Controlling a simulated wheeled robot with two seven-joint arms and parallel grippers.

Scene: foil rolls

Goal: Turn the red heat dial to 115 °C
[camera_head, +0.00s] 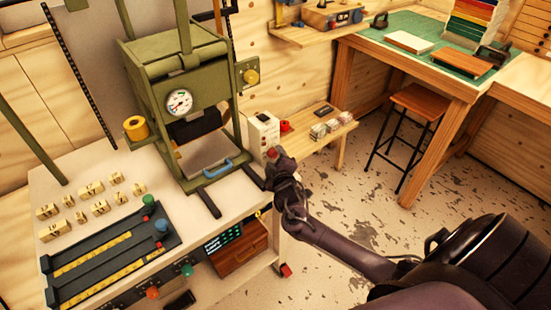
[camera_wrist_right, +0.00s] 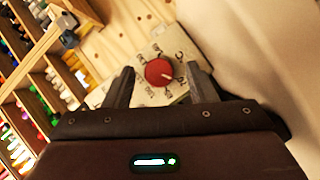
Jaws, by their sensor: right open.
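The red heat dial (camera_wrist_right: 158,72) is round and sits on a pale panel with dark printed marks around it. In the right wrist view it lies between the two fingertips of my right gripper (camera_wrist_right: 161,69). A pale mark shows on its lower right side; the numbers are too blurred to read surely. My right gripper also shows in the head view (camera_head: 272,160), just in front of the white control box (camera_head: 264,132) beside the green press (camera_head: 190,85). Its fingers are apart, and I cannot tell whether they touch the dial. My left gripper is out of view.
Brass type blocks (camera_head: 91,188) and a dark slide fixture (camera_head: 105,260) occupy the bench at left. A low wooden shelf (camera_head: 320,140) stands behind my gripper.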

